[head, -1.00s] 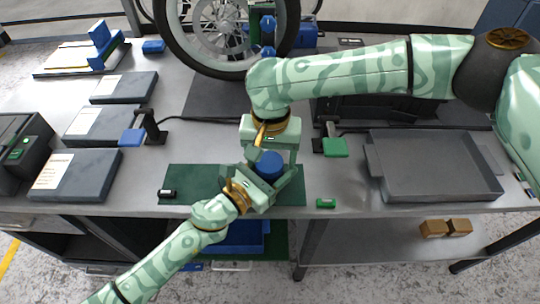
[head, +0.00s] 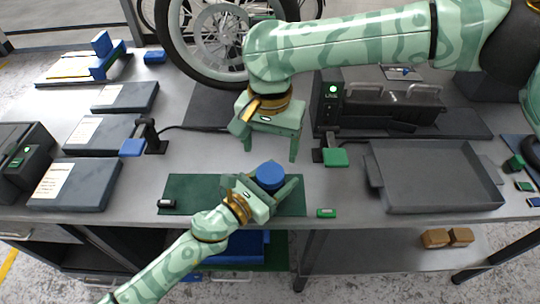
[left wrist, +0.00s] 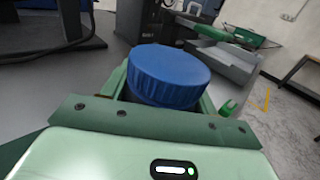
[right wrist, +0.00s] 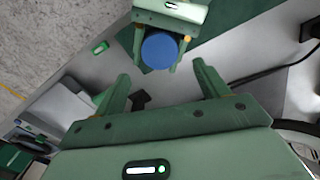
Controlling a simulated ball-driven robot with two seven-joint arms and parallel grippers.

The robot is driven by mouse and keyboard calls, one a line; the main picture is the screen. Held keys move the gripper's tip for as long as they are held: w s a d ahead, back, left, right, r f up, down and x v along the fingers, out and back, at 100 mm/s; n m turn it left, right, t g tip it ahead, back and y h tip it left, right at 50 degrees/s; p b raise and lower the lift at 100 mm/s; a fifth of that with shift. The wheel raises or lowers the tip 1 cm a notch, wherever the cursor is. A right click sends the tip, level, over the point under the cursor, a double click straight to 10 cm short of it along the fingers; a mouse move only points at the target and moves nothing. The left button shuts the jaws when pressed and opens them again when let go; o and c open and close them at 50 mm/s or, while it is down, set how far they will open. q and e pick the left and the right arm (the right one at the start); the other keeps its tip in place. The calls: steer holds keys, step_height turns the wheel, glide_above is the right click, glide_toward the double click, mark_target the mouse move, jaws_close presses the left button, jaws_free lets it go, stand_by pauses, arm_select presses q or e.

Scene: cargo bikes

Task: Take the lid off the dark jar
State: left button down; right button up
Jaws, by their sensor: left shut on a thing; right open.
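The dark jar stands on the green mat (head: 190,190), mostly hidden by the fingers of my left gripper and its lid. Its ribbed blue lid (head: 270,175) is on top and also shows in the left wrist view (left wrist: 168,76) and the right wrist view (right wrist: 159,50). My left gripper (head: 272,186) is shut on the jar below the lid. My right gripper (head: 270,152) is open and empty, above and behind the lid, apart from it; in the right wrist view its fingers (right wrist: 163,88) stand wide with the lid beyond them.
A grey tray (head: 435,200) lies to the right. Dark flat boxes (head: 75,184) lie left. A wheel (head: 222,45) stands behind.

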mark_target(270, 172)
steer(key=shift+r+m, duration=0.3)
steer(key=shift+m, duration=0.1)
step_height(270, 172, down, 8)
steer(key=shift+r, duration=0.1)
steer(key=c, duration=1)
steer(key=n, duration=0.3)
steer(key=o, duration=1.1)
steer(key=shift+r, duration=0.15)
